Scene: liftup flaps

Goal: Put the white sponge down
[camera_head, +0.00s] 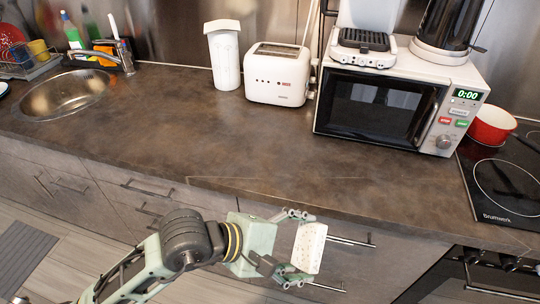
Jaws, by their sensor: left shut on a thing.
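The white sponge (309,249) is held upright between the fingers of my left gripper (296,246), at the lower middle of the head view. The gripper is shut on it. It shows in front of the drawer fronts, just below the counter's front edge in the picture. The sponge is apart from the brown countertop (270,150). My right gripper is not in view.
A white toaster (277,75) and a white canister (224,58) stand at the back. A microwave (395,105) is at right, beside a red pot (490,126) and a hob (506,180). A sink (65,95) is at left. The middle of the counter is clear.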

